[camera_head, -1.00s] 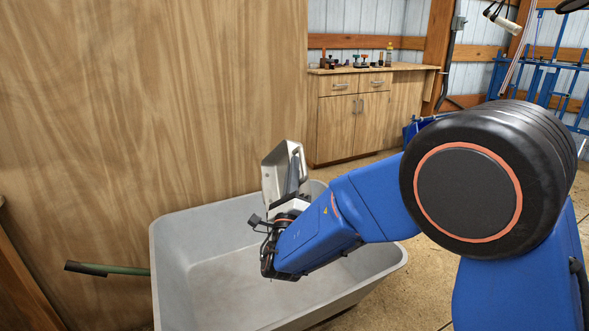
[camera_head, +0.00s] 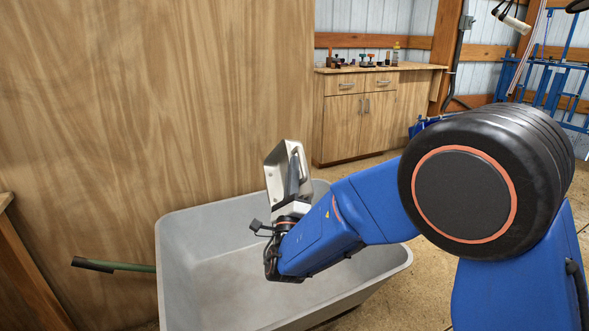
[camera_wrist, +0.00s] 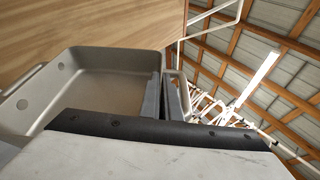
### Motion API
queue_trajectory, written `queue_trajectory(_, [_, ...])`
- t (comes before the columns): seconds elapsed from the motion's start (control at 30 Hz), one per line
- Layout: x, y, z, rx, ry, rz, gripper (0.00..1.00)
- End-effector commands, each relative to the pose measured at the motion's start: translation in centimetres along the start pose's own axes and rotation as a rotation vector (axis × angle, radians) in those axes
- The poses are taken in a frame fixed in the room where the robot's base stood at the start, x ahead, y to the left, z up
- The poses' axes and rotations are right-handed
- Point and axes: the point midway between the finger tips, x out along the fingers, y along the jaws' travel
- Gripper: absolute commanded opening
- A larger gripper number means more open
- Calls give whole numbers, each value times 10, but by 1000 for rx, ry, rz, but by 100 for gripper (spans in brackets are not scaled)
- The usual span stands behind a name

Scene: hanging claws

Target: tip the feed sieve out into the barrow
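The feed sieve (camera_head: 277,176) is a grey metal pan with straight walls and a loop handle. It stands steeply tilted, nearly on edge, above the barrow. In the wrist view the sieve (camera_wrist: 105,85) shows its inside, and I see no feed in the visible part. My gripper (camera_head: 293,180) is shut on the sieve at its handle side; its dark fingers (camera_wrist: 168,97) show there in the wrist view. The barrow (camera_head: 205,262) is a large pale grey tub below my gripper. Its visible floor looks bare; my arm hides part of it.
A tall wooden panel (camera_head: 150,110) stands close behind the barrow. A green barrow handle with a dark grip (camera_head: 95,265) sticks out left. A wooden cabinet (camera_head: 350,125) with small items on top stands at the back. Blue metal racking (camera_head: 545,85) is at the far right.

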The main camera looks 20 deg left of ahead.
Motion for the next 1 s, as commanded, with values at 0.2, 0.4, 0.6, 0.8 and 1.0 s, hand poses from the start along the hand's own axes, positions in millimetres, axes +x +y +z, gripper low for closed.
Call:
queue_trajectory(0.2, [0, 0, 0, -1, -1, -1, 0])
queue_trajectory(0.4, [-2, 1, 3, -16, -15, -3, 0])
queue_trajectory(0.6, [-5, 3, 9, -40, -40, -9, 0])
queue_trajectory(0.8, [-1, 1, 2, -15, -12, -3, 0])
queue_trajectory(1.0, [5, -3, -12, 46, 50, 10, 0])
